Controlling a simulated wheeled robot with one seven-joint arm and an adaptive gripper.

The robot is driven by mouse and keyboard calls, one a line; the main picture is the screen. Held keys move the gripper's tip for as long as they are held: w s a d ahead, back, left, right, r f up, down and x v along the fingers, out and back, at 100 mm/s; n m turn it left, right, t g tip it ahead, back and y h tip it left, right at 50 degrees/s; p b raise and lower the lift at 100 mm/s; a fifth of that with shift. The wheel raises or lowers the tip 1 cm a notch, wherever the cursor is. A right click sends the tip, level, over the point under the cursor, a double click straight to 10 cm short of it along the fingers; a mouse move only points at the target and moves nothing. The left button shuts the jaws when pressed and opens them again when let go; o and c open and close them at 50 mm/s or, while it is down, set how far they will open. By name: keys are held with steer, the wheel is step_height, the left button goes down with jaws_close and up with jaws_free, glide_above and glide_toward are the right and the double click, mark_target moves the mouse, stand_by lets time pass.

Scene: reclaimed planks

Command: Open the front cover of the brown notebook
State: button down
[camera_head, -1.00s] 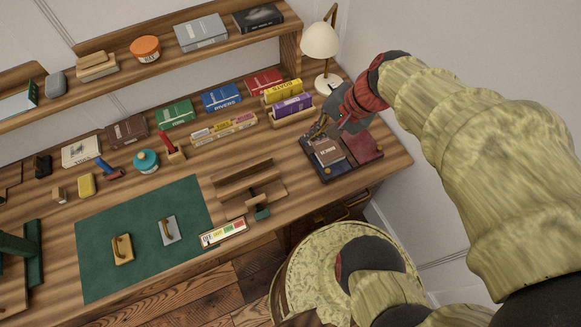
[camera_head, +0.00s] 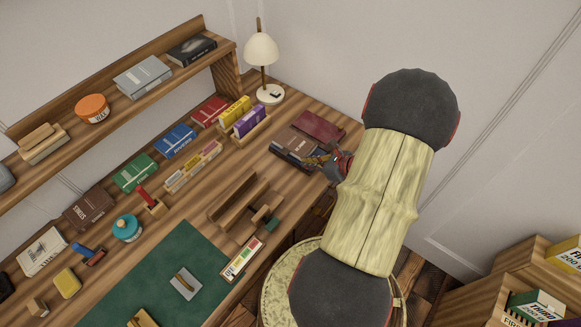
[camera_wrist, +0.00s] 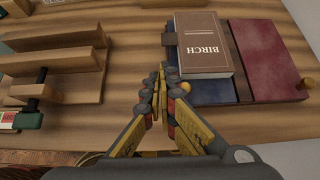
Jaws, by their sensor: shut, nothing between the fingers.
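The brown notebook labelled BIRCH (camera_wrist: 204,45) lies flat and closed on a dark blue book (camera_wrist: 214,92); in the head view, the brown notebook (camera_head: 300,141) is at the desk's right end. A red book (camera_wrist: 268,58) lies beside it on the right in the wrist view. My gripper (camera_wrist: 163,72) is shut and empty, with its fingertips just left of the brown notebook's lower left corner. In the head view, my gripper (camera_head: 312,160) is at the near side of the books. I cannot tell whether it touches the blue book.
A white lamp (camera_head: 262,52) is at the back. Bare desk lies between the stand and books. A round patterned stool (camera_head: 273,292) is below the front edge.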

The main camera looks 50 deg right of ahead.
mark_target(291, 168)
steer(key=b+x, duration=0.3)
steer(key=x, duration=0.6)
steer(key=shift+w+f, duration=0.2)
steer(key=shift+w, duration=0.05)
steer(key=shift+r+p, duration=0.2)
steer(key=shift+p, duration=0.1)
